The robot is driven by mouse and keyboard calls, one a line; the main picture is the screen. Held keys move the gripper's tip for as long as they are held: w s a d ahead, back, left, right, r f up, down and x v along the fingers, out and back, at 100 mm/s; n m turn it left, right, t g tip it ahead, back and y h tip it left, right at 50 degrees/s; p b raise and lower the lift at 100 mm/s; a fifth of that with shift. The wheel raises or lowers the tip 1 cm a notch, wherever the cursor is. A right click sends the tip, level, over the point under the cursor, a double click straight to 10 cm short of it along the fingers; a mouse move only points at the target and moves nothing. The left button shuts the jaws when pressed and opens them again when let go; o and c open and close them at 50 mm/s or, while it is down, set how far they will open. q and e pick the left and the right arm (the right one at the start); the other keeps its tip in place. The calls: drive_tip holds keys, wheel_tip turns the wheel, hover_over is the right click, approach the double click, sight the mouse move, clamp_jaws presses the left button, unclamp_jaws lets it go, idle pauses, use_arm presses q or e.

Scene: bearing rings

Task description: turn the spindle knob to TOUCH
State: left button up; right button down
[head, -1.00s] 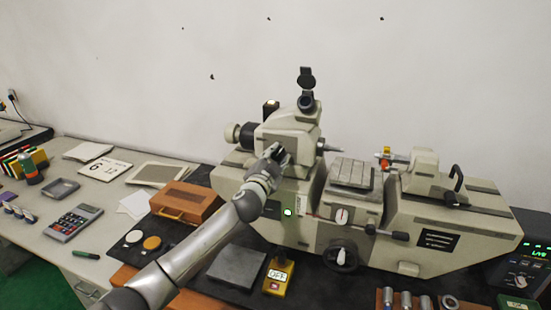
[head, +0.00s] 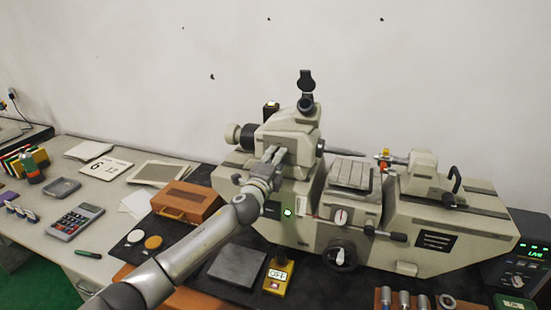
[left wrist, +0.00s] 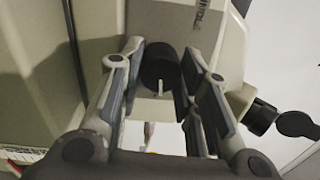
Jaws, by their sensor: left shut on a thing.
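The spindle knob (left wrist: 160,62) shows as a dark round knob between my fingers in the left wrist view, with a pale pointer bar in front. My left gripper (left wrist: 160,85) is shut on it; it also shows in the head view (head: 276,155) at the front of the machine's headstock (head: 290,128). There the fingers mostly hide the knob. I cannot read the knob's setting or TOUCH mark. A thin pointed spindle (head: 343,153) sticks out to the right of the headstock. My right gripper is not in view.
The measuring machine has a central stage (head: 352,174), a tailstock (head: 420,165) and a front handwheel (head: 341,255). A green lamp (head: 287,212) is lit. A yellow OFF box (head: 278,277), grey plate (head: 237,265) and brown case (head: 186,202) lie in front and left. A display (head: 528,262) reads LIVE.

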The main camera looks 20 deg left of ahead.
use_arm(q)
drive_tip(key=shift+m, duration=0.6)
drive_tip(key=shift+f, duration=0.15)
drive_tip(key=o, duration=1)
drive_tip(key=shift+d, duration=0.1)
drive_tip(key=shift+s, duration=0.15)
drive_tip(key=s, duration=1.1)
drive_tip(key=shift+s+a+f, duration=0.1)
drive_tip(key=shift+s+a, duration=0.15)
drive_tip(key=shift+s, duration=0.15)
drive_tip(key=shift+f, duration=0.1)
